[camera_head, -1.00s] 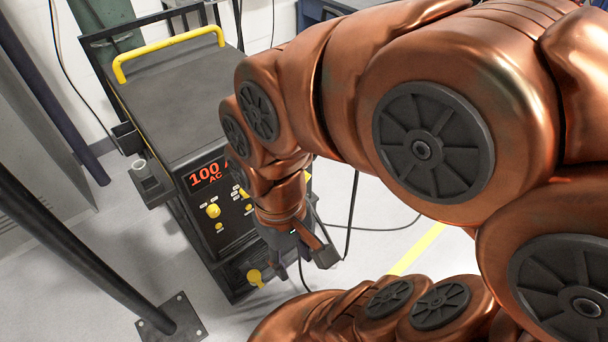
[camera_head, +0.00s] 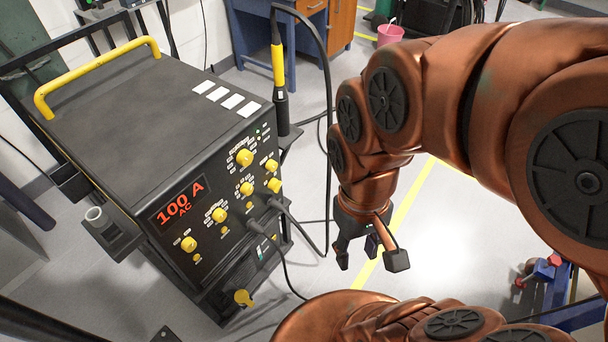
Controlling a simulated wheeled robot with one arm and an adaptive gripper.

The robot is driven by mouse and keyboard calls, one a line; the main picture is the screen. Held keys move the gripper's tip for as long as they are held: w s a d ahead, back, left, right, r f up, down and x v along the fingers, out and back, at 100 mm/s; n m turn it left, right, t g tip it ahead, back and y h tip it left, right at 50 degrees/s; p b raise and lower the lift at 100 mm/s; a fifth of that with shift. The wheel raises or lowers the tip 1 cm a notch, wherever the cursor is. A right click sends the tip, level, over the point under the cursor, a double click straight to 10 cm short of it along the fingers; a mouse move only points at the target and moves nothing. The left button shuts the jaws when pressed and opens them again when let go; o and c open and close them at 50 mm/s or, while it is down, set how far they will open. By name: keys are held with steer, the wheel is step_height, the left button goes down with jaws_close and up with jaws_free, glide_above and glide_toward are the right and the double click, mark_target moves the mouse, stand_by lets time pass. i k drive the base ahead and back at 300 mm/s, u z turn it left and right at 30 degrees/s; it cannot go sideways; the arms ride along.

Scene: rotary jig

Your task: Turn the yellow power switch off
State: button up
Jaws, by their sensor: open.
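The black welding machine (camera_head: 150,110) stands on the left with its front panel facing me. Its red display (camera_head: 180,200) reads 100 A AC. Several yellow knobs, such as the large upper one (camera_head: 244,157), sit on the panel. A separate yellow switch (camera_head: 243,298) sticks out low on the front, near the floor; it looks like the power switch, but its label cannot be read and its setting is unclear. My gripper (camera_head: 370,259) points down, open and empty, to the right of the machine, apart from it and from the switch.
Black cables (camera_head: 284,265) hang from the panel's lower front, between machine and gripper. A yellow-handled torch (camera_head: 278,70) stands at the machine's far right corner. A blue desk (camera_head: 250,35) and pink bucket (camera_head: 390,34) are behind. A blue stand (camera_head: 553,300) is at lower right.

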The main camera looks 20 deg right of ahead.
mark_target(275, 184)
steer(key=z, duration=0.05)
steer(key=k, duration=0.85)
steer(key=u, duration=0.75)
steer(key=i, duration=0.5)
